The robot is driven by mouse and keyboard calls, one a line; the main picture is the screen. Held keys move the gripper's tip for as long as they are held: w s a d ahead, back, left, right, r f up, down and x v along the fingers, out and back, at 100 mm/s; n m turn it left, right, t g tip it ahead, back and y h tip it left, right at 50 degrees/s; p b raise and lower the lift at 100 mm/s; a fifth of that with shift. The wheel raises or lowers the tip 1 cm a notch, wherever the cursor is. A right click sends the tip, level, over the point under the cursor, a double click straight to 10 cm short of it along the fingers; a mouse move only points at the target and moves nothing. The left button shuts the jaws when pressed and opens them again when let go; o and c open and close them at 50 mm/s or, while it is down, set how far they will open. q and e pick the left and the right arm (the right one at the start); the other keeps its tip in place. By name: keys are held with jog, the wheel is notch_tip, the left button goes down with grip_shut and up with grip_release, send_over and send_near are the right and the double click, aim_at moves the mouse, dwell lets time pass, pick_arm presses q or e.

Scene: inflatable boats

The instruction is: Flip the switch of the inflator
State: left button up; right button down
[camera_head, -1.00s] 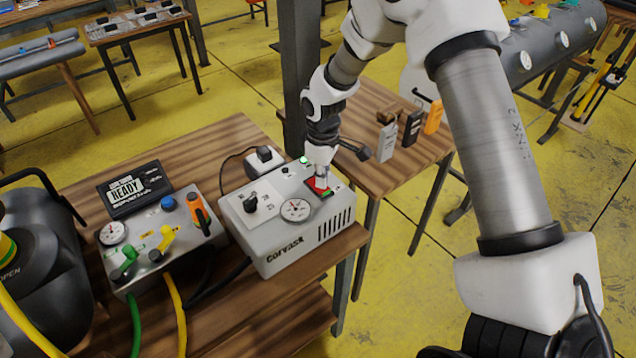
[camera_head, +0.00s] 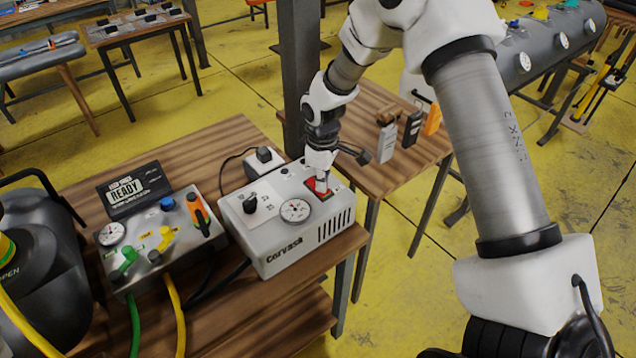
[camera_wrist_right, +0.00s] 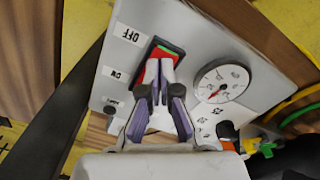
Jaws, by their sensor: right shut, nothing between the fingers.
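The inflator is a pale grey box (camera_head: 285,232) marked Corvask, standing on the wooden table with a dial and a black knob on top. Its red switch (camera_head: 309,184) is set in the top face near the right end. My right gripper (camera_head: 321,190) is shut and empty, pointing down with its fingertips at the switch. In the right wrist view the closed fingertips (camera_wrist_right: 160,68) overlap the red switch (camera_wrist_right: 150,72). A green strip shows at its upper end, and OFF and ON labels stand beside it. Contact is hard to judge. My left gripper is not in view.
A control panel (camera_head: 150,262) with coloured valves and a READY display (camera_head: 137,190) stands left of the inflator. A white plug block (camera_head: 264,160) sits behind it. A dark post (camera_head: 301,80) rises behind. Small boxes (camera_head: 411,128) stand on the farther table.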

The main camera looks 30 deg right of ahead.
jog(key=shift+w+r+p, duration=0.1)
jog(key=shift+r+p, duration=3)
jog(key=shift+r, duration=0.35)
jog(key=shift+f, duration=0.1)
